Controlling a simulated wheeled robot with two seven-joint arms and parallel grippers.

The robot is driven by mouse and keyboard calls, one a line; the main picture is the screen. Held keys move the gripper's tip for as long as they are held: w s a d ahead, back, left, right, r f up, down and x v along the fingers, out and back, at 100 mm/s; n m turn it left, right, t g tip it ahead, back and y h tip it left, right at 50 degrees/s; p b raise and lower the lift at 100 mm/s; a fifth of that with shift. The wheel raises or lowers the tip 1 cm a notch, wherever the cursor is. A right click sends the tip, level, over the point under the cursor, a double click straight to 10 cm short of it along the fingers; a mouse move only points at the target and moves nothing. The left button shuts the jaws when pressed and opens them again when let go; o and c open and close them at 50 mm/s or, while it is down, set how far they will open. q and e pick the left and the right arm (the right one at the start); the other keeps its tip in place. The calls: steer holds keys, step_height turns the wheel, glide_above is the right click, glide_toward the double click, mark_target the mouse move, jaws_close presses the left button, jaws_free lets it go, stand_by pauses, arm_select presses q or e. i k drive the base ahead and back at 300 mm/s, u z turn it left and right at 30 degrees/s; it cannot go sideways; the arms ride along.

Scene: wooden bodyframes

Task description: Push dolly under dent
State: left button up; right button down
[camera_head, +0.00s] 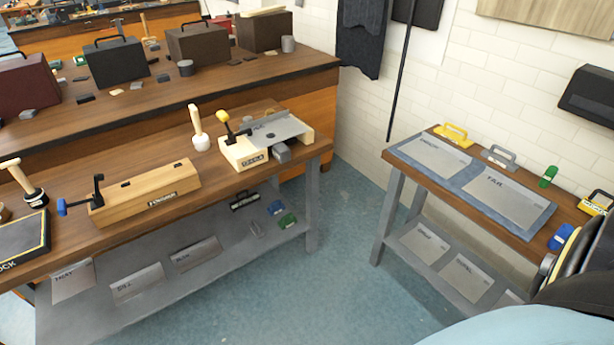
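A wooden frame (246,152) stands near the right end of the long workbench. A grey metal sheet (276,130) lies across its top, with a yellow-knobbed clamp (232,130) at its left side. A small grey metal block (282,153), which looks like the dolly, sits at the front in the gap of the frame, by the sheet's front edge. Part of it may be hidden under the sheet. I cannot make out a dent at this size. Neither of my grippers can be seen. Dark rounded parts at the lower right look like my own body.
A wooden mallet (199,130) stands left of the frame. A long wooden block (146,195) with a blue-handled clamp lies further left. A side table (403,166) with labelled sheets stands at the right. Blue floor (340,270) is clear between.

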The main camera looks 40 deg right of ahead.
mark_target(281, 152)
steer(key=u, duration=0.05)
steer(key=k, duration=0.55)
steer(key=z, duration=1.35)
steer(key=i, duration=1.65)
steer(key=u, duration=0.6)
